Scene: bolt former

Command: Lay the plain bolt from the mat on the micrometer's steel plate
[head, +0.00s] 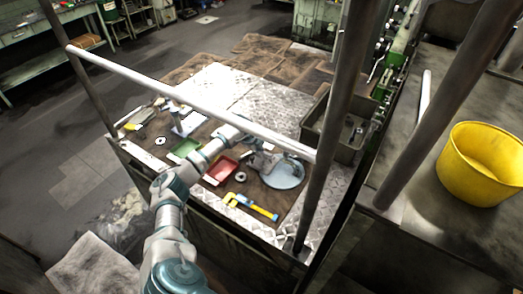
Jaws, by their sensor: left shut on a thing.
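My left gripper (262,163) is over the bench at the left edge of a round pale-blue mat (287,178). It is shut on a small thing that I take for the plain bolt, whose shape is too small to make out. A grey upright device with a pale base (183,125) stands at the back left of the brown bench cover; it may be the micrometer with its steel plate, but I cannot tell surely. My right gripper is not in view.
A green tray (184,149) and a red tray (220,171) lie beside my left arm. A yellow and blue tool (251,206) lies in front. A dark metal bin (335,133) stands right. A white rail (190,98) and dark posts cross the view. A yellow bucket (485,165) stands far right.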

